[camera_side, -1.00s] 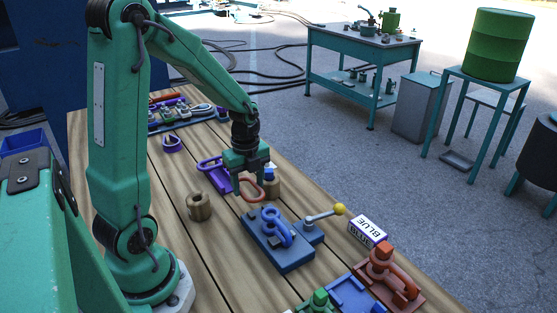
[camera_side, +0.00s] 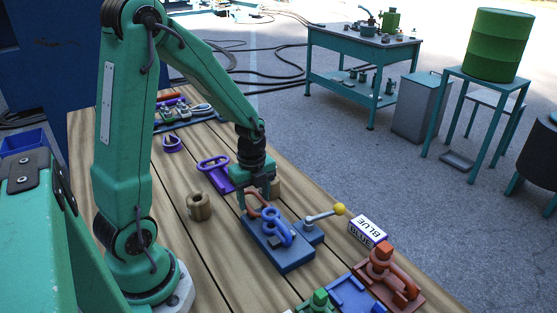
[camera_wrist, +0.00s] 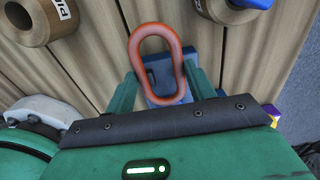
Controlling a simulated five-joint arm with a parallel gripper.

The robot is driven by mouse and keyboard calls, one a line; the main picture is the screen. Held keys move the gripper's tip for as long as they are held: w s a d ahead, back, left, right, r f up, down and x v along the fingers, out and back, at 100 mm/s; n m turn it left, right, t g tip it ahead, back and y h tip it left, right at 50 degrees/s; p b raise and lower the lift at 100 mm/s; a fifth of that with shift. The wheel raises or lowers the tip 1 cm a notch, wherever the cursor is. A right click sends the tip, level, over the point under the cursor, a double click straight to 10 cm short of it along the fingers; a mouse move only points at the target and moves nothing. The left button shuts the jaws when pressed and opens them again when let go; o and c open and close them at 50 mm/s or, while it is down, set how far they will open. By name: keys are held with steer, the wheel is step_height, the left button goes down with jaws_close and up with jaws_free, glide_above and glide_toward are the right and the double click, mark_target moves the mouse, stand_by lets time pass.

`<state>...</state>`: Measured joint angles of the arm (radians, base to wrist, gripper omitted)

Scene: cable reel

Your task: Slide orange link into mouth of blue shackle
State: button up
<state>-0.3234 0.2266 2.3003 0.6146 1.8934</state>
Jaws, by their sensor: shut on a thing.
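The orange link (camera_side: 256,206), a long loop, is held in my gripper (camera_side: 257,194). My gripper is shut on it, close to the far-left corner of the blue base. The link also shows in the wrist view (camera_wrist: 134,50), between the two green fingers (camera_wrist: 163,82). The blue shackle (camera_side: 284,238) stands on the blue base (camera_side: 285,258), just to the right of and nearer than the link. From the side view I cannot tell whether link and shackle touch. In the wrist view a blue part (camera_wrist: 160,70) shows behind the link; the shackle is not clearly seen there.
A yellow-knobbed lever (camera_side: 338,209) sits right of the base. A box marked BLUE (camera_side: 367,231) and a red fixture (camera_side: 388,281) stand nearer right. Wood left of the base is clear.

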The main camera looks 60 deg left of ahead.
steer(key=shift+d, duration=2.65)
steer(key=shift+f, duration=0.2)
steer(key=o, duration=1.4)
steer(key=shift+c, duration=0.2)
steer(key=shift+r, duration=0.1)
steer(key=shift+r, duration=3.8)
steer(key=shift+d+r, duration=0.1)
steer(key=shift+r, duration=0.05)
